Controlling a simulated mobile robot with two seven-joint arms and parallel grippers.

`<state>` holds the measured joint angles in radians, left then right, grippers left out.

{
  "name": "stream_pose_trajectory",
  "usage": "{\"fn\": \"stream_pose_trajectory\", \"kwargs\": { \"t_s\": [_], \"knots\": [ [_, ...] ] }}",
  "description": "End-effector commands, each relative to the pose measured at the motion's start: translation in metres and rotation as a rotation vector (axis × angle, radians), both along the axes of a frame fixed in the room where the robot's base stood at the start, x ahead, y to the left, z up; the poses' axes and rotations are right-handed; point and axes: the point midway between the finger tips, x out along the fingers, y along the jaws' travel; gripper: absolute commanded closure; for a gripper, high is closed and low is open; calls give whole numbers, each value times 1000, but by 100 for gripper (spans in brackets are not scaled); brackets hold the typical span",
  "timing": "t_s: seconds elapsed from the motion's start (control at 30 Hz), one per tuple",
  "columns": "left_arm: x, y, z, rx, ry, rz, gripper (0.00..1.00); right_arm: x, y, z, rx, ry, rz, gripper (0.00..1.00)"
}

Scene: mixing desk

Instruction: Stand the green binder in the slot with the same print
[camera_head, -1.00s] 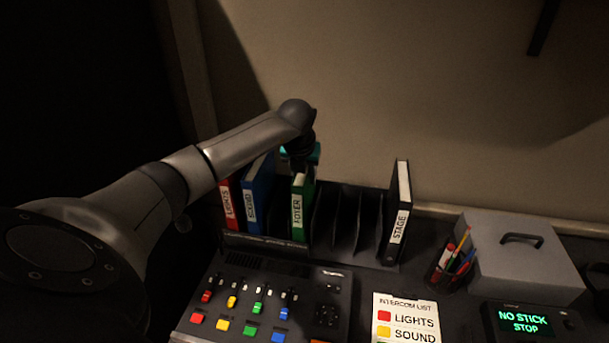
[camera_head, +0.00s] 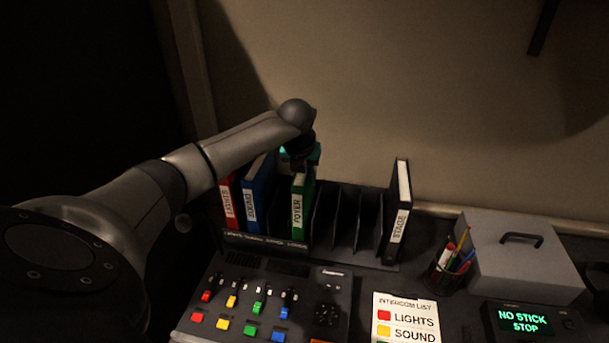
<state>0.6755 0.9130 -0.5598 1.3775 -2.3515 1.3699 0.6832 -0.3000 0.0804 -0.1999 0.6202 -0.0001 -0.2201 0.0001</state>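The green binder (camera_head: 299,212) stands upright in a slot of the dark rack (camera_head: 346,222), its white spine label reading FOYER. It is right of the blue binder (camera_head: 258,198) labelled SOUND and the red binder (camera_head: 229,205) labelled LIGHTS. My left gripper (camera_head: 300,168) is at the top of the green binder, pointing down. Print on the rack's front strip is too small to read. My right gripper is not in view.
A black STAGE binder (camera_head: 398,212) stands at the rack's right end, with empty slots between. In front are a mixing desk (camera_head: 262,300) and an intercom list (camera_head: 404,318).

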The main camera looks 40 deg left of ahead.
Motion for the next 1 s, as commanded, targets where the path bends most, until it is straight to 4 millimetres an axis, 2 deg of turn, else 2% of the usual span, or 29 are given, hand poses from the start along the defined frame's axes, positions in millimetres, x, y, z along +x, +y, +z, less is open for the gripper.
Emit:
{"fn": "stream_pose_trajectory", "kwargs": {
  "t_s": [0.5,0.53,0.83,1.0],
  "knots": [
    [1,0,-4,0,-3,1,100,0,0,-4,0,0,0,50],
    [1,0,-4,0,-3,1,62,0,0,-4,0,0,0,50],
    [0,0,-5,0,-1,0,28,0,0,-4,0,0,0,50],
    [0,0,-5,0,0,0,28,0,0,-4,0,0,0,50]
  ]
}}
